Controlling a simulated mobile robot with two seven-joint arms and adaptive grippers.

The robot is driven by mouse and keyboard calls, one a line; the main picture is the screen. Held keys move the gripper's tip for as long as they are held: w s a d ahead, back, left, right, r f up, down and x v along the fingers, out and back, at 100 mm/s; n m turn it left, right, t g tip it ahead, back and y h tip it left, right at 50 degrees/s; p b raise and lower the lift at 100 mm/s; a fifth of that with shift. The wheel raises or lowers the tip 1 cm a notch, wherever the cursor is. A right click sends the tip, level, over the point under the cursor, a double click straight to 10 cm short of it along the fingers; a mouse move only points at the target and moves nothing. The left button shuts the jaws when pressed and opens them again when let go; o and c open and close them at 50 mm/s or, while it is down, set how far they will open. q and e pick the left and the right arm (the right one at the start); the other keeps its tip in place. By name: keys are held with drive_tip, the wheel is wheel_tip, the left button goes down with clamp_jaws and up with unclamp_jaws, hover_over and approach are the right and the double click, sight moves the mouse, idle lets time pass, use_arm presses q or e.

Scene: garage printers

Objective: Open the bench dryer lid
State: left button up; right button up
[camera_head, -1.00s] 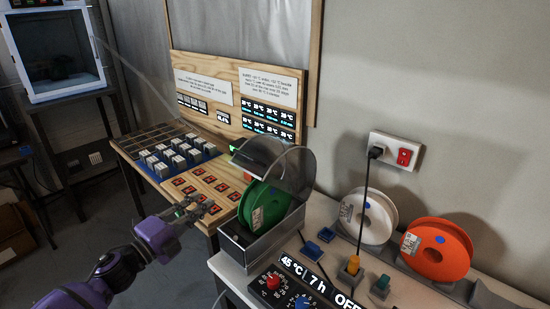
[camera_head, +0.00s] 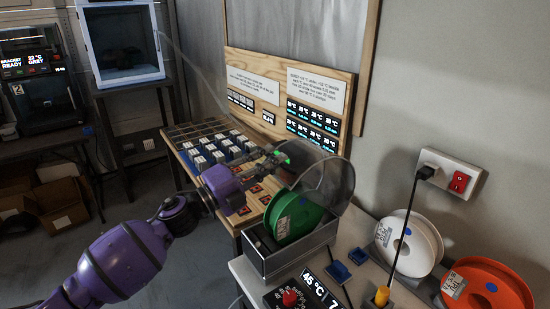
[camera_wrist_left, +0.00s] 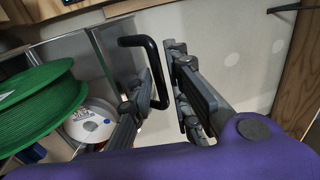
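The bench dryer (camera_head: 290,262) is an open-topped grey box with a green spool (camera_head: 296,218) standing in it. Its clear, curved lid (camera_head: 335,182) is tilted up above and behind the spool; I cannot tell whether it is fully raised. My left gripper (camera_head: 275,158) is at the lid's upper left edge. In the left wrist view, the lid's black handle (camera_wrist_left: 133,41) reaches down beside the left finger, and its bar is at the gap between the fingers (camera_wrist_left: 167,92). The fingers are apart, with a narrow gap. No firm grip shows. My right gripper is out of view.
A white spool (camera_head: 408,243) and an orange spool (camera_head: 490,288) stand right of the dryer. A control panel with a red knob (camera_head: 290,298) is in front. Behind are a wooden sign board (camera_head: 300,95) and a wall socket (camera_head: 450,174). A cable hangs from the socket.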

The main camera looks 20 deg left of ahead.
use_arm(q)
drive_tip(key=shift+w+d+r, duration=0.15)
drive_tip(key=shift+w+d, duration=0.2)
drive_tip(key=shift+w, duration=0.1)
clamp_jaws()
drive_tip(key=shift+w+r, duration=0.1)
